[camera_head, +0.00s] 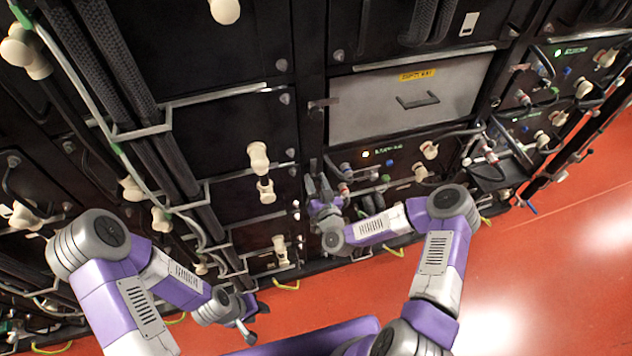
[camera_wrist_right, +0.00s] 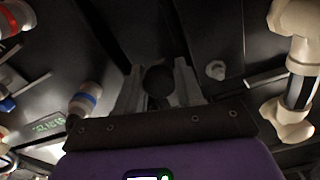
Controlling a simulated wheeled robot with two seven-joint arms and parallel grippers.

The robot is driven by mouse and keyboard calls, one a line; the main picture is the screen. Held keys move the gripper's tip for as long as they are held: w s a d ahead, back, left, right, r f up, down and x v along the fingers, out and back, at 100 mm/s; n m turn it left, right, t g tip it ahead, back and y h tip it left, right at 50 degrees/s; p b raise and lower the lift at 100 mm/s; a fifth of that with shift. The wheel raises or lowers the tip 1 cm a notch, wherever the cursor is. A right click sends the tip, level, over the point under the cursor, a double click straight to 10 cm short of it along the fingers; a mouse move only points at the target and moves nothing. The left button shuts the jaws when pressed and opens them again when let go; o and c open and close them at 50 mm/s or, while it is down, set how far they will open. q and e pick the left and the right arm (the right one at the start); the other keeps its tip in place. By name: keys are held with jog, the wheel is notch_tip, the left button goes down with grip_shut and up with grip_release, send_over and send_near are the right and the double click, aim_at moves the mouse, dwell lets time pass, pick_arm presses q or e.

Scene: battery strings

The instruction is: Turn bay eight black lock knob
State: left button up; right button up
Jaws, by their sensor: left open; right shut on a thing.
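The black lock knob (camera_wrist_right: 158,80) is a dark round knob on the dark panel, seen between the fingers in the right wrist view. My right gripper (camera_wrist_right: 157,88) is shut on it, one grey finger on each side. In the head view my right gripper (camera_head: 318,184) reaches the rack's front beside a bay with a green-lit label (camera_head: 388,149); the knob is hidden there by the gripper. No bay number can be read. My left gripper (camera_head: 254,320) is open and empty, low before the rack near the red floor.
Cream connectors (camera_head: 258,156) stick out left of my right gripper; one also shows in the right wrist view (camera_wrist_right: 293,75). A blue-banded connector (camera_wrist_right: 86,98) is close on the other side. A grey blank panel (camera_head: 405,104) with a yellow label is above. The red floor (camera_head: 540,260) is clear at right.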

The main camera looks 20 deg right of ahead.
jog(key=m+b, duration=0.1)
jog(key=m, duration=0.3)
jog(key=shift+b, duration=0.3)
jog(key=m+b, duration=0.1)
jog(key=m, duration=0.4)
jog(key=m+b, duration=0.1)
jog(key=m, duration=0.3)
jog(key=shift+m+b, duration=0.3)
jog(key=shift+b, duration=0.1)
jog(key=shift+m+b, duration=0.45)
jog(key=shift+m, duration=1.45)
jog(key=o, duration=1)
jog(key=shift+s, duration=0.15)
jog(key=s, duration=0.7)
jog(key=shift+s+d+p, duration=0.1)
jog(key=shift+s+p, duration=0.05)
jog(key=shift+p, duration=0.2)
